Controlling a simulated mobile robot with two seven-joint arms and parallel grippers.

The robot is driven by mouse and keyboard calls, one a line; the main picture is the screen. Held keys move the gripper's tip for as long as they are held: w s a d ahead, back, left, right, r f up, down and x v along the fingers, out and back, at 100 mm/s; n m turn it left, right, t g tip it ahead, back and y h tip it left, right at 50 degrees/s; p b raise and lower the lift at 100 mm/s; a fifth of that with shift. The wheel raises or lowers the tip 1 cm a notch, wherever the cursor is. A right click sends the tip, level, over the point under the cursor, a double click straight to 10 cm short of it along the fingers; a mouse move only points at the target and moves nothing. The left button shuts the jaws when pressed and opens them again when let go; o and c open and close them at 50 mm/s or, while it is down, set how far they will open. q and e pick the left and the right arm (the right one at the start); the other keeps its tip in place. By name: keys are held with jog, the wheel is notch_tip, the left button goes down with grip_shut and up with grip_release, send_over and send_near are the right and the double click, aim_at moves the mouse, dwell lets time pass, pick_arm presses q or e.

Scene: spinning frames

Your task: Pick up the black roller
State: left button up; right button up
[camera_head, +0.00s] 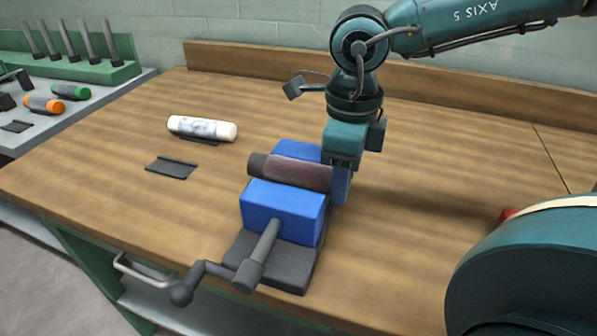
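A dark roller (290,171) with a black left end and a dull reddish-brown middle lies level between the blue jaws of a vise (283,205). My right gripper (341,184) points down at the roller's right end, very close to it. A blue finger-like part shows there, beside the vise. The roller's right end is partly hidden, and I cannot tell whether the gripper touches it or how far the fingers are apart. My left gripper is not in view.
A white roller (202,128) lies at the back left, near a flat black piece (171,167). The vise's crank handle (205,277) sticks out past the front edge. A grey side bench (60,122) holds orange and green rollers and a peg rack (80,67). The wooden top's left is mostly clear.

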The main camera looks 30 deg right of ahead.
jog(key=c, duration=0.5)
jog(key=shift+c, duration=0.2)
